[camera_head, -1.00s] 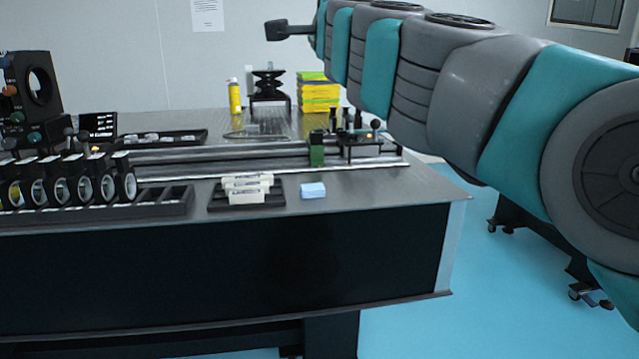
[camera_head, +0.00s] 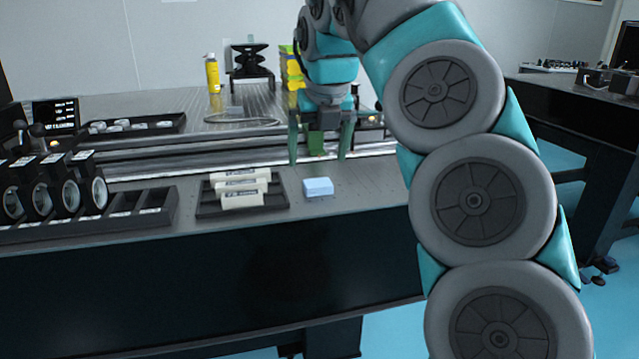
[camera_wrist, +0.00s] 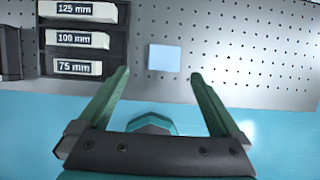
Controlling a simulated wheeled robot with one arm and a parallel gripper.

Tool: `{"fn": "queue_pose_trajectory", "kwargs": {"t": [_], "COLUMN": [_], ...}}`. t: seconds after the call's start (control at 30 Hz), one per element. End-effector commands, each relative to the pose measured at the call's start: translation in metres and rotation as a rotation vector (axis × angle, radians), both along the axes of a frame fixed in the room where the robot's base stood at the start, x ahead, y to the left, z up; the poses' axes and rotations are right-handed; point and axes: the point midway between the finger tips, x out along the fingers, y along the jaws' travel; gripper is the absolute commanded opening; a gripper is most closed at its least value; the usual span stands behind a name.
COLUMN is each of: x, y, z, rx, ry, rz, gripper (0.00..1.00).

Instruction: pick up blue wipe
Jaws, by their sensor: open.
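The blue wipe (camera_head: 318,187) is a small light-blue block lying flat on the optical table (camera_head: 360,185), near its front edge. In the wrist view the wipe (camera_wrist: 165,58) lies ahead of the fingertips, between their lines and a little right of the middle. My gripper (camera_head: 319,158) points down above the table with its two green fingers spread and nothing between them. In the wrist view my gripper (camera_wrist: 158,75) is also open and apart from the wipe.
Left of the wipe is a black tray (camera_head: 207,210) with white labelled pieces. Farther left is a rack (camera_head: 125,204) with round lens mounts. A rail (camera_head: 180,165) runs behind. A yellow bottle (camera_head: 212,74) stands at the back. Bare perforated tabletop lies right of the wipe.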

Motion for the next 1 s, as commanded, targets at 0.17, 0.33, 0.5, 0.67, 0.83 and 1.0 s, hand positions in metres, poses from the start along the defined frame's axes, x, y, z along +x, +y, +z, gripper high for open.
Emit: {"fn": "queue_pose_trajectory", "kwargs": {"t": [0.17, 0.33, 0.5, 0.67, 0.83, 1.0], "x": [0.006, 0.012, 0.022, 0.029, 0.030, 0.030], "y": [0.000, 0.000, -0.003, 0.000, 0.001, 0.001], "z": [-0.015, -0.028, -0.048, -0.065, -0.068, -0.068], "rx": [0.000, -0.001, -0.002, -0.002, 0.000, 0.000], "ry": [0.000, -0.001, -0.001, -0.004, -0.004, -0.005], "rz": [0.000, -0.002, -0.002, 0.000, 0.000, 0.000], "gripper": [1.00, 1.00, 1.00, 1.00, 1.00, 0.95]}}
